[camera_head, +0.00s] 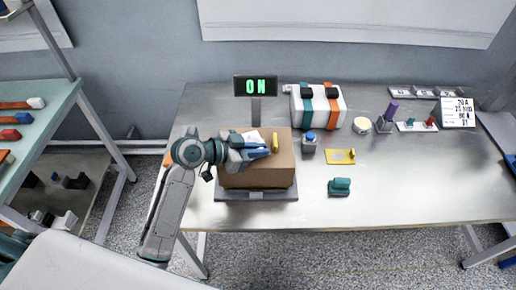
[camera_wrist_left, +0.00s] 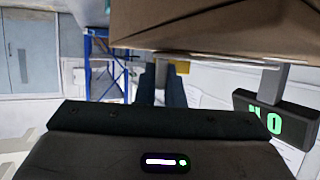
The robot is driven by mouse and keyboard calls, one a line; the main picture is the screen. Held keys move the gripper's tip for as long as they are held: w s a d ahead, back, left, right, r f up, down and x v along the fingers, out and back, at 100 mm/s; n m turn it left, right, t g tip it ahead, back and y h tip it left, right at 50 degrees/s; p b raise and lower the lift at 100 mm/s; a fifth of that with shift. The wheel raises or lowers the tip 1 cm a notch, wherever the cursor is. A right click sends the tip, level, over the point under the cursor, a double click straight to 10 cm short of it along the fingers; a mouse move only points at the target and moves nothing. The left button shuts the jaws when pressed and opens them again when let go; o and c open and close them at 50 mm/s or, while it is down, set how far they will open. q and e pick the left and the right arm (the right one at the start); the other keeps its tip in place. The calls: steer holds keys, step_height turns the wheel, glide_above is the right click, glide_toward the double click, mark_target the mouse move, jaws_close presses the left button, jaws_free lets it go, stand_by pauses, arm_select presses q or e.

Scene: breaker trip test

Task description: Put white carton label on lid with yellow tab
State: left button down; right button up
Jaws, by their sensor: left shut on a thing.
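The brown carton (camera_head: 258,177) stands on a dark flat base (camera_head: 256,195) at the table's left part. A yellow tab (camera_head: 275,142) shows on its lid; a bit of yellow (camera_wrist_left: 181,67) also shows in the left wrist view. My left gripper (camera_head: 264,152) is over the lid, left of the tab, its fingers shut on the white carton label (camera_head: 253,137). The label is mostly hidden behind the gripper. Whether it touches the lid I cannot tell. In the left wrist view, the gripper's fingers (camera_wrist_left: 162,88) point toward the carton (camera_wrist_left: 215,25). My right gripper is not in view.
The table's front right is clear.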

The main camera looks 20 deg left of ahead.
arm_select(q)
steer(key=shift+f, duration=0.25)
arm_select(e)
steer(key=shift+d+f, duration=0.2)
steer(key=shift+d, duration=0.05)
arm_select(q)
steer(key=c, duration=1.5)
jaws_free()
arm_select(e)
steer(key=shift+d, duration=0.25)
arm_select(q)
steer(key=shift+o, duration=0.2)
